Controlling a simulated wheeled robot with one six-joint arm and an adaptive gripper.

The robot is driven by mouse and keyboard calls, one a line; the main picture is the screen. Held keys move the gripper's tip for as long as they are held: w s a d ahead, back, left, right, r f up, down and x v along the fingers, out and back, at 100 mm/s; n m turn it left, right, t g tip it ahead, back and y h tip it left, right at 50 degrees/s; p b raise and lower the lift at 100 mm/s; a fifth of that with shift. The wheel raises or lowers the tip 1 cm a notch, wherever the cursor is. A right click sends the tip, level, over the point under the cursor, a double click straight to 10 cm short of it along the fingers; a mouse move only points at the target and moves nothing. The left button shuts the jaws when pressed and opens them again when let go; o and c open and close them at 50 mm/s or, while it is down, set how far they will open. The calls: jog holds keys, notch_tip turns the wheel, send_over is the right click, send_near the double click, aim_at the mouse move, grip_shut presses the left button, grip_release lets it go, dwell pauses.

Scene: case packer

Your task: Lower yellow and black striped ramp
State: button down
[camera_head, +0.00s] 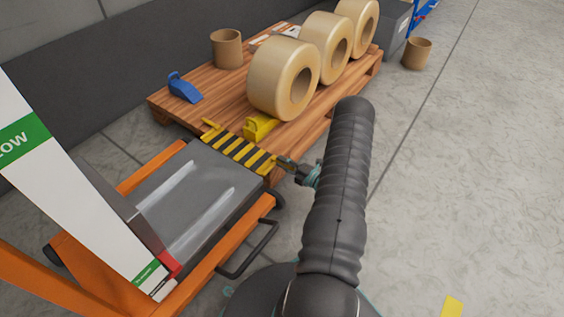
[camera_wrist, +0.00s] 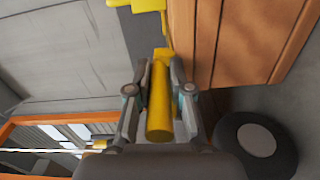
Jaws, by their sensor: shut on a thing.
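The yellow and black striped ramp (camera_head: 238,152) is at the far edge of the grey cart platform (camera_head: 185,195), beside the wooden pallet. I cannot tell whether it rests on the pallet or stands a little above it. My gripper (camera_head: 286,166) is at the ramp's right end in the head view. In the wrist view my gripper (camera_wrist: 160,88) is shut around a yellow bar (camera_wrist: 160,110), which looks like the ramp's handle. The ramp's striped face does not show clearly in the wrist view.
The wooden pallet (camera_head: 160,103) carries large tan rolls (camera_head: 283,78), a cardboard tube (camera_head: 227,48), a blue tool (camera_head: 184,87) and a yellow object (camera_head: 260,126). The cart's orange frame (camera_head: 215,250) and a black wheel (camera_wrist: 257,139) are close. Open floor lies right.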

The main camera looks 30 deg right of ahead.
jog(key=shift+s+d+f, duration=0.1)
jog(key=shift+f, duration=0.05)
jog(key=c, duration=1.1)
grip_release()
jog(key=shift+d, duration=0.1)
jog(key=shift+o, duration=0.2)
jog(key=shift+a, duration=0.2)
jog(key=shift+d, duration=0.1)
jog(key=v, duration=1.2)
